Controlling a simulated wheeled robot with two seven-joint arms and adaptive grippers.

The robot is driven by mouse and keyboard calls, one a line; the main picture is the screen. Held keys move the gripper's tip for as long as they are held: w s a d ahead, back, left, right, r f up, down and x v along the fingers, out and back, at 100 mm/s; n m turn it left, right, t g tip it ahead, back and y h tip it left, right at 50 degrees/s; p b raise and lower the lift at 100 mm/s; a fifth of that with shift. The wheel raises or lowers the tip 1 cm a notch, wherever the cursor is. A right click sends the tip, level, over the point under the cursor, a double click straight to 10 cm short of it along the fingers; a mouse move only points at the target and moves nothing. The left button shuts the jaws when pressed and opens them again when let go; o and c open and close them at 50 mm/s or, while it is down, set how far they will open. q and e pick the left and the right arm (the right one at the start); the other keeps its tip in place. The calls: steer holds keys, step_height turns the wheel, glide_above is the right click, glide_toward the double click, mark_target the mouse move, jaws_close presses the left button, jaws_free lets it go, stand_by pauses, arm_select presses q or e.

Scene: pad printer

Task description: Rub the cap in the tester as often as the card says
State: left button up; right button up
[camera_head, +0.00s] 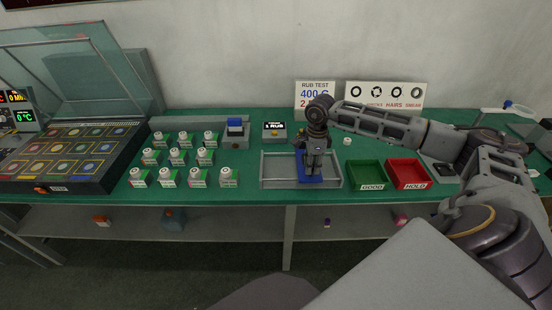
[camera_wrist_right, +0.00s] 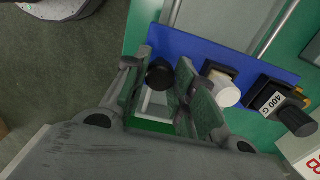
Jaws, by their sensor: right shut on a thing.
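The tester (camera_head: 275,183) is a low tray with grey rails on the green table. A blue plate (camera_head: 318,181) lies across it and also shows in the wrist view (camera_wrist_right: 200,46). My right gripper (camera_head: 311,172) reaches down to this plate. In the wrist view its fingers (camera_wrist_right: 160,92) are shut on a black knob (camera_wrist_right: 160,73). A white cap (camera_wrist_right: 226,92) sits beside the right finger, and a block marked 400 G (camera_wrist_right: 271,100) stands farther right. The card (camera_head: 313,86) reads RUB TEST, 400 G and a 2; my arm hides the rest. A counter (camera_head: 275,130) seems to show 1 RUB.
Several white-capped boxes (camera_head: 168,178) stand in rows left of the tester. A green GOOD bin (camera_head: 366,173) and a red HOLD bin (camera_head: 408,173) stand to its right. A glass-lidded machine (camera_head: 72,157) fills the far left. A picture board (camera_head: 390,94) leans on the wall.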

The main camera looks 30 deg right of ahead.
steer(key=shift+a+f, duration=0.1)
steer(key=shift+a, duration=0.05)
steer(key=shift+w+a+b, duration=0.1)
steer(key=shift+w+a, duration=0.9)
steer(key=shift+a, duration=0.6)
steer(key=shift+w+a+b, duration=0.15)
steer(key=shift+w+a, duration=0.8)
steer(key=shift+a, duration=0.65)
steer(key=shift+w+a+b, duration=0.1)
steer(key=shift+w+a, duration=0.9)
steer(key=shift+a, duration=0.6)
steer(key=o, duration=1.1)
steer(key=shift+d, duration=0.1)
steer(key=shift+c, duration=0.2)
steer(key=shift+r+p, duration=0.65)
steer(key=shift+r, duration=0.5)
step_height(320, 180, up, 4)
steer(key=shift+f+p, duration=0.1)
steer(key=shift+p, duration=1)
steer(key=shift+w, duration=0.1)
